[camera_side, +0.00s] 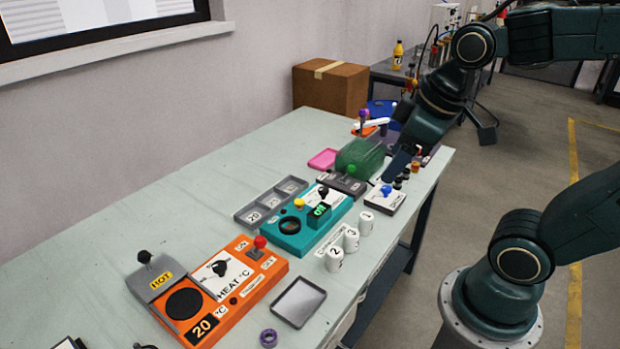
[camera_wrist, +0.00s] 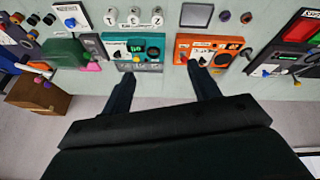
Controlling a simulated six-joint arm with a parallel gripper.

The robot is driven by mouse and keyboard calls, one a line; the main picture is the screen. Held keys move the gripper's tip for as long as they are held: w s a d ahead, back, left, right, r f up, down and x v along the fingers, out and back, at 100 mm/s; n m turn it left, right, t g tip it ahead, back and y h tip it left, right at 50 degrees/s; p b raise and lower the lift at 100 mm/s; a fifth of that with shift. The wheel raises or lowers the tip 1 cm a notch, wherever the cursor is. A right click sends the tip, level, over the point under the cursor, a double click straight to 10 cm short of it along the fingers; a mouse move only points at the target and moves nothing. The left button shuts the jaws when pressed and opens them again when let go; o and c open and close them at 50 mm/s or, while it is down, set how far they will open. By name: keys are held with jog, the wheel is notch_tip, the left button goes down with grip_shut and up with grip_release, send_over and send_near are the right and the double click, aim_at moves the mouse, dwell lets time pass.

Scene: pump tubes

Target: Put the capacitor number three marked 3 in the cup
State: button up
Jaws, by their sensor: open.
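Three white numbered capacitors stand upright in a row at the front of the teal box; the middle one looks like capacitor 3 (camera_side: 351,240), and it also shows in the wrist view (camera_wrist: 133,16). The print is small. No plain separate cup is clear; a dark round cup-like opening (camera_side: 290,225) sits on the teal box (camera_side: 330,222), also in the wrist view (camera_wrist: 152,52). My gripper (camera_wrist: 160,70) is open and empty, its two dark fingers wide apart. In the side view my arm reaches over the far part of the table, away from the capacitors.
An orange heater box (camera_side: 245,280) with knobs stands nearer. A grey tray (camera_side: 299,302) and a purple ring (camera_side: 268,338) lie in front of it. A grey compartment tray (camera_side: 270,203) is behind the teal box. A green see-through piece (camera_side: 360,156) is farther back. The table's left side is clear.

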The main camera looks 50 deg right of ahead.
jog(key=w+d+f+n+g, duration=0.2)
jog(key=w+d+f+n, duration=0.35)
jog(key=w+f, duration=0.2)
jog(key=n+g, duration=0.3)
jog(key=n, duration=0.4)
send_over(352, 232)
notch_tip(352, 232, down, 10)
jog(key=shift+s+d+f, duration=0.1)
jog(key=shift+f, duration=0.1)
jog(key=shift+f, duration=0.1)
jog(key=shift+f, duration=4.2)
jog(key=shift+f, duration=2.6)
